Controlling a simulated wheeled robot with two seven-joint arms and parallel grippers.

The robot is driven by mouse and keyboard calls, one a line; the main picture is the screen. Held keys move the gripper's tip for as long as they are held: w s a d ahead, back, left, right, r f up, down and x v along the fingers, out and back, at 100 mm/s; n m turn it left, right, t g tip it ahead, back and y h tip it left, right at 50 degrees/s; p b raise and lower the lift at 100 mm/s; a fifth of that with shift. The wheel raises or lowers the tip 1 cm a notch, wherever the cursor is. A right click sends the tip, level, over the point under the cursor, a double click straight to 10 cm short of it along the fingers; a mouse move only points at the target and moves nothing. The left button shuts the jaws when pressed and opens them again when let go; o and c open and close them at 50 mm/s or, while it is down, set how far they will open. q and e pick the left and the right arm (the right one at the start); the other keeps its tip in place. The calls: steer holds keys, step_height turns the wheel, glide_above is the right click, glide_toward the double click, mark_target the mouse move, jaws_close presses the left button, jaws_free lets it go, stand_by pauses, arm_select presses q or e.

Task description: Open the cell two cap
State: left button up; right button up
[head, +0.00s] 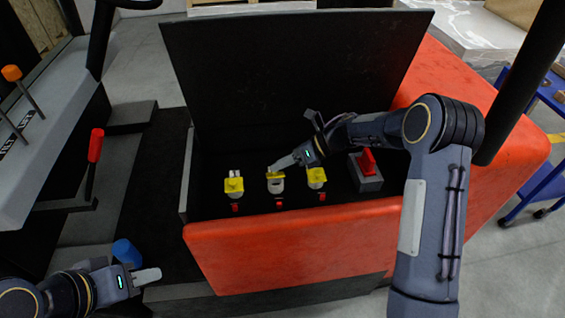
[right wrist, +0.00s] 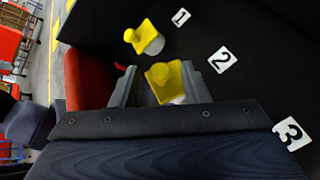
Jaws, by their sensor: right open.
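The cell two cap (head: 276,176) is yellow and sits on a white round cell neck, in the middle of a row of three in the open dark compartment. In the right wrist view the yellow cap (right wrist: 162,80) lies between my fingers, close to the number 2 label (right wrist: 223,60). My right gripper (head: 276,166) is open, with a finger on either side of the cap; contact cannot be told. My left gripper (head: 150,276) is low at the left, away from the cells; its finger gap is not clear.
Yellow caps of the left cell (head: 234,185) and right cell (head: 316,175) stand close on both sides. A red switch on a grey block (head: 370,178) is to the right. The black lid (head: 290,75) stands raised behind. The red front edge (head: 290,235) borders the compartment.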

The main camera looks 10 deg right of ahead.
steer(key=v, duration=0.7)
steer(key=shift+d+r+b, duration=0.15)
steer(key=shift+d+b, duration=0.15)
steer(key=shift+b, duration=0.15)
